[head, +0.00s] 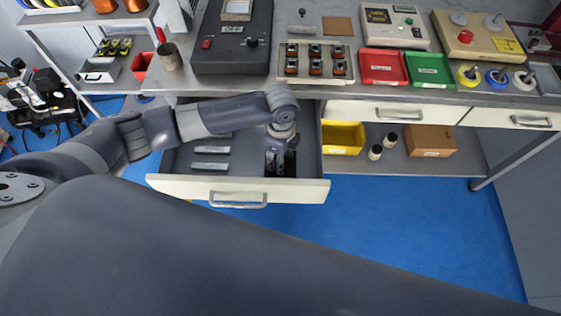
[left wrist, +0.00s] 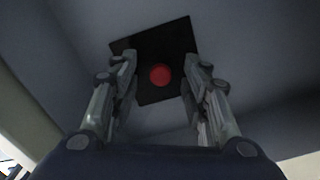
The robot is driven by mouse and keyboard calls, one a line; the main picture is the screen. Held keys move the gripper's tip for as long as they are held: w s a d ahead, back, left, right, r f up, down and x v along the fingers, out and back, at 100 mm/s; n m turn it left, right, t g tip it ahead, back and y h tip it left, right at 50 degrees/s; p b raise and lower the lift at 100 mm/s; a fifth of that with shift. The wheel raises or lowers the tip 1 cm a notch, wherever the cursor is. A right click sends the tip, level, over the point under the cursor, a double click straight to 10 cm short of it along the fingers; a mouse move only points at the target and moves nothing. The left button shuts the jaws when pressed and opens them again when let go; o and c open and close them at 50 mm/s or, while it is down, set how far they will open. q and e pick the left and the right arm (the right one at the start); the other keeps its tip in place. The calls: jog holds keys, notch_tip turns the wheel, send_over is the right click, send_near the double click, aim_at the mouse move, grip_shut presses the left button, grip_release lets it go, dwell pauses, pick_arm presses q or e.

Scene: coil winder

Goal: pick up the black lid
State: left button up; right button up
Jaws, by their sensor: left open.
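The black lid (left wrist: 150,48) is a flat black square with a round red knob (left wrist: 160,75) at its middle. In the left wrist view it lies on the grey floor of the open drawer (head: 240,190). My left gripper (head: 279,168) reaches down into the right part of that drawer. In the left wrist view its fingers (left wrist: 160,68) are open, one on each side of the red knob and apart from it. In the head view the gripper hides most or all of the lid. My right gripper is not in view.
Grey bars (head: 210,166) lie in the drawer's left part. The worktop (head: 330,95) above carries a black device (head: 232,55), a red tray (head: 382,67) and a green tray (head: 429,69). A yellow bin (head: 343,137) and cardboard box (head: 430,140) sit on the lower shelf.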

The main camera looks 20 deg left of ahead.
pick_arm(q)
jog(key=shift+f, duration=0.2)
grip_shut()
